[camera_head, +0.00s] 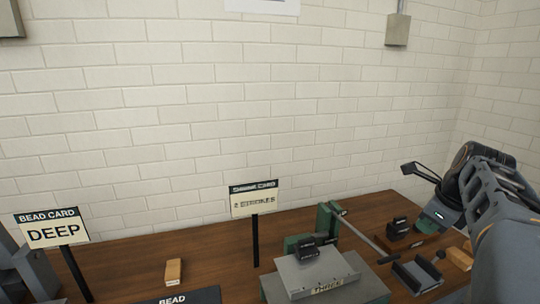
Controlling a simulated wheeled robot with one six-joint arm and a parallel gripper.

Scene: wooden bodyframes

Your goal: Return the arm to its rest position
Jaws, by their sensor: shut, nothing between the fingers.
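My arm (495,205) comes in at the right edge of the head view, dark grey, bent above the right end of the table. My gripper (408,169) is the small black end at the arm's left side. It is shut and empty, held above the table and apart from the things on it. Its fingers are small and dark here.
The wooden table (135,258) runs along a white brick wall. It holds a DEEP bead card (52,230), a STROKES card (254,201), a wooden block (173,271), a grey fixture (315,270) with a long lever (362,237), and a dark tray (418,275).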

